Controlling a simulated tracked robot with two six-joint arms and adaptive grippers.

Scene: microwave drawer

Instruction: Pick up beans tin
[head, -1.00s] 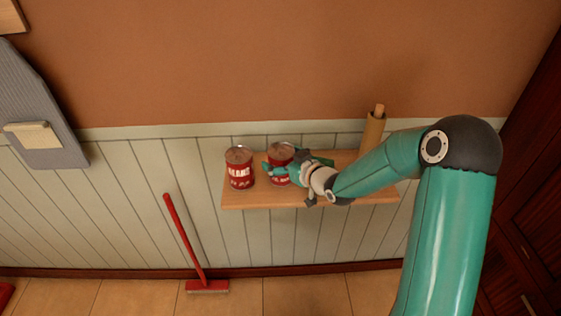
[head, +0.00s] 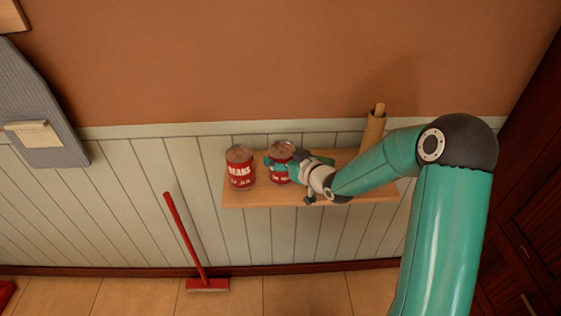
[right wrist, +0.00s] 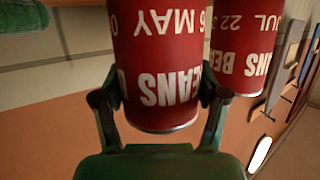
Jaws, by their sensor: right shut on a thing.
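Two red beans tins with white lettering stand on a wooden wall shelf (head: 330,195). The left tin (head: 240,168) stands free, with a small gap to the other. My right gripper (head: 279,165) is shut on the right tin (head: 281,152), its fingers on either side of it. In the right wrist view the held tin (right wrist: 160,60) fills the middle between the two fingers (right wrist: 160,115), and the other tin (right wrist: 243,55) shows beside it. I cannot tell whether the held tin is clear of the shelf. My left gripper is not in view.
A tan roll (head: 373,131) stands at the shelf's right end, behind my right arm. A red broom (head: 184,235) leans on the panelled wall below left. An ironing board (head: 35,100) is at the far left. Dark cabinets (head: 530,180) stand on the right.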

